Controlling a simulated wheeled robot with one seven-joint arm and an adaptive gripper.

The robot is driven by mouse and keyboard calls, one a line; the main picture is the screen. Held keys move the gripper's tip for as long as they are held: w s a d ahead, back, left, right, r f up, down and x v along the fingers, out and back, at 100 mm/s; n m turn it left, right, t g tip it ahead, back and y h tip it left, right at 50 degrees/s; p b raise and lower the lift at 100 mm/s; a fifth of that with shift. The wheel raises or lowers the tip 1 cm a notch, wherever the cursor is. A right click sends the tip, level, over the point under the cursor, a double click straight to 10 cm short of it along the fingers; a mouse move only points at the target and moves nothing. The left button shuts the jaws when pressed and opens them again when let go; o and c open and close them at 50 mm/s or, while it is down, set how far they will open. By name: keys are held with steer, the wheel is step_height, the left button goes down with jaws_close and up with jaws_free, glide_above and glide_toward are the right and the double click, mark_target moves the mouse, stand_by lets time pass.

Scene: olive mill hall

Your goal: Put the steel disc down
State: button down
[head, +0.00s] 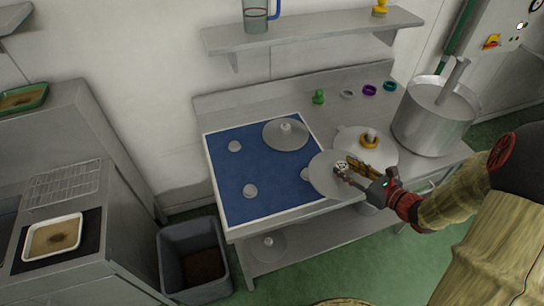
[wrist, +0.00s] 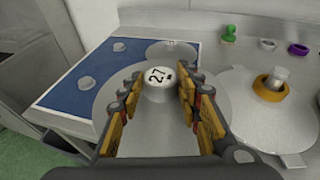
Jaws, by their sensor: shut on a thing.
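My gripper (head: 350,170) is shut on the knob of a steel disc (head: 323,177). In the wrist view the white knob, marked 27, sits between the yellow-padded fingers (wrist: 160,93), with the disc (wrist: 128,142) spread around it. The disc appears over the front right part of the blue mat (head: 240,192) and the bench edge; its exact height I cannot tell. Another steel disc (head: 277,136) lies on the mat's back right part. White knobs (head: 250,190) stand on the mat, one partly hidden by the held disc.
A pale disc with a yellow ring (head: 368,142) lies right of the mat. A large steel pot (head: 432,125) stands at the bench's right end. A green piece (head: 318,97) and several coloured rings (head: 369,90) line the back. A grey bin (head: 192,258) stands on the floor left.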

mark_target(329, 163)
steer(key=shift+s+d+r, duration=0.15)
steer(key=shift+s, duration=0.5)
steer(key=x, duration=0.3)
steer(key=f+b+x, duration=0.1)
steer(key=x, duration=0.4)
steer(key=shift+a+f+b, duration=0.3)
steer(key=shift+a+b, duration=0.05)
steer(key=shift+b, duration=0.05)
steer(key=w+a+f, duration=0.1)
steer(key=f, duration=0.1)
steer(key=w+a+f+b, duration=0.1)
steer(key=w, duration=0.1)
steer(key=w+f, duration=0.1)
steer(key=f, duration=0.1)
steer(key=shift+w+a+f+b, duration=0.2)
steer(key=shift+a+f+b, duration=0.1)
steer(key=shift+a+b, duration=0.1)
steer(key=f, duration=0.1)
steer(key=f+b, duration=0.1)
steer(key=f, duration=0.1)
steer(key=shift+w+a+f, duration=0.1)
steer(key=shift+w+f, duration=0.1)
steer(key=shift+f, duration=0.05)
steer(key=c, duration=1.7)
jaws_free()
steer(key=shift+f, duration=0.15)
steer(key=o, duration=0.5)
steer(key=shift+s, duration=0.1)
steer(key=shift+c, duration=0.2)
